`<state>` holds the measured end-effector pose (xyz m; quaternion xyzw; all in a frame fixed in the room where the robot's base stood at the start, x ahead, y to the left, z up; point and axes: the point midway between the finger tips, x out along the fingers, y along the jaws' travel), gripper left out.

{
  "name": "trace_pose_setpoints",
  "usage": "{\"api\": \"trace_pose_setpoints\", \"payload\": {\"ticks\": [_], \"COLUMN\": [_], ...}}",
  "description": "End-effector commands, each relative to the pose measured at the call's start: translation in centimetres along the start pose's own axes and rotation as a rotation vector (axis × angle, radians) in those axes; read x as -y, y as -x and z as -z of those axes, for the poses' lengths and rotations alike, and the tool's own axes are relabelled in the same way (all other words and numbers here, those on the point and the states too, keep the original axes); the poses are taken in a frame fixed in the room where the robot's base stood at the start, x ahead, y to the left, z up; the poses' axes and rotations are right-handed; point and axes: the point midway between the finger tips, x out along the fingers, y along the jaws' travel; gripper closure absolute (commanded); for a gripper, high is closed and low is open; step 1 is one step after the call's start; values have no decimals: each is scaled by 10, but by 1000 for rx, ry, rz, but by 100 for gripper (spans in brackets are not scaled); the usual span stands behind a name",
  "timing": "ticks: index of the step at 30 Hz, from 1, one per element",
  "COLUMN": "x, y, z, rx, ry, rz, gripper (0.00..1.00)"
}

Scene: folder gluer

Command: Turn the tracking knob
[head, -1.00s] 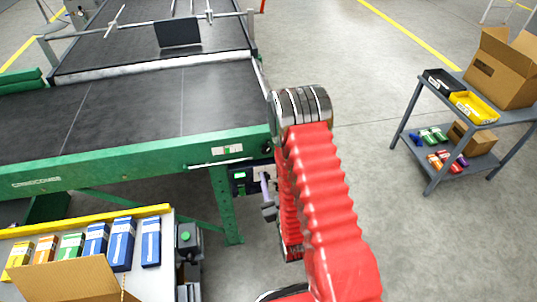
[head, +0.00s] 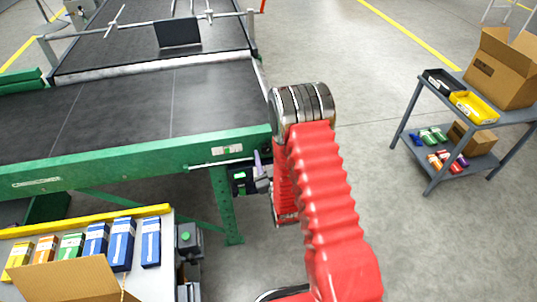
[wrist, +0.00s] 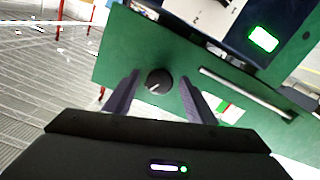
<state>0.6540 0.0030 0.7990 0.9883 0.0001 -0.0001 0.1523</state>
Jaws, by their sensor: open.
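The tracking knob (wrist: 158,82) is a small dark round knob with a pale pointer mark, on a green panel (wrist: 120,52) in the wrist view. My gripper (wrist: 160,78) is open, with one dark finger on each side of the knob. Gaps show between the knob and both fingers, so it is not gripped. How deep the fingertips reach around it I cannot tell. In the head view my gripper (head: 260,170) is beside the green frame's leg, partly hidden by my red arm. The knob cannot be made out there.
A grey cart (head: 433,120) stands right; open floor lies between.

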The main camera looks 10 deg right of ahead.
Motion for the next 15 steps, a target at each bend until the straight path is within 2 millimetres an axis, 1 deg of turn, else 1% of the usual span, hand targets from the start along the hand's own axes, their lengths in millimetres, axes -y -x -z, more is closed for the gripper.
{"api": "trace_pose_setpoints", "payload": {"ticks": [3,15], "x": [0,0], "y": [0,0], "z": [0,0], "rx": [0,0], "ry": [0,0], "rz": [0,0], "gripper": [51,79]}}
